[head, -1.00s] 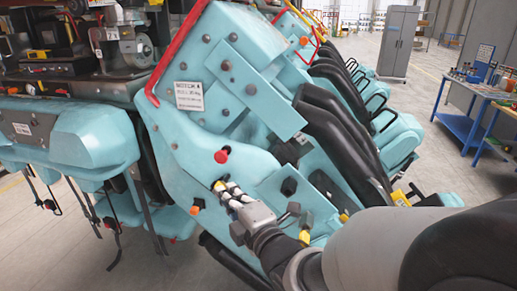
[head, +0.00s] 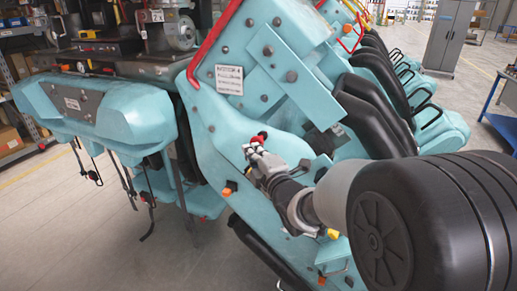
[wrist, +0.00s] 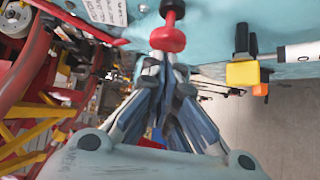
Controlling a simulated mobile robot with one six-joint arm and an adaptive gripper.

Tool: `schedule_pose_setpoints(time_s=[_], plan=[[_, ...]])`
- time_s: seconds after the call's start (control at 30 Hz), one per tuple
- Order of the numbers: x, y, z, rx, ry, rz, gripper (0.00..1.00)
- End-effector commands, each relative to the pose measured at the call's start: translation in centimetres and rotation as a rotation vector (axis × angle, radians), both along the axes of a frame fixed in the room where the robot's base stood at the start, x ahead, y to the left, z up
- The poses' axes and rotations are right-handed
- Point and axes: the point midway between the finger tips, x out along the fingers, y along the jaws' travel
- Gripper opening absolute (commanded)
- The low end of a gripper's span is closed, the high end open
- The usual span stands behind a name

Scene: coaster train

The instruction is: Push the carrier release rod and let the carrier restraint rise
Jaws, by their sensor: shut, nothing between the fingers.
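The red-ended release rod (head: 262,134) sticks out from the side of the light-blue carrier (head: 225,130). In the wrist view its red knob (wrist: 168,40) sits on a short red stem just beyond my fingertips. My gripper (head: 254,146) is shut and empty, with its tips right at the knob. The wrist view shows the closed fingers (wrist: 166,66) just below the knob; I cannot tell whether they touch it. Black padded restraints (head: 365,115) lie along the seats behind the side panel. In the head view my fingers partly hide the knob.
A yellow-orange knob (wrist: 243,73) stands right of my fingers in the wrist view. An orange fitting (head: 229,188) is below the gripper on the carrier. A red bar (head: 207,50) runs along the carrier's upper edge. Grey floor (head: 70,230) is open at the left.

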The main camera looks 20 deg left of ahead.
Motion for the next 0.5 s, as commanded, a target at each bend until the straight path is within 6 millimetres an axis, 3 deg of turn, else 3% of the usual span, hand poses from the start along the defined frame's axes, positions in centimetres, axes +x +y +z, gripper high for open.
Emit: schedule_pose_setpoints(time_s=[0.5], plan=[[1.21, -0.12, -0.19, -0.001, -0.002, -0.001, 0.0]])
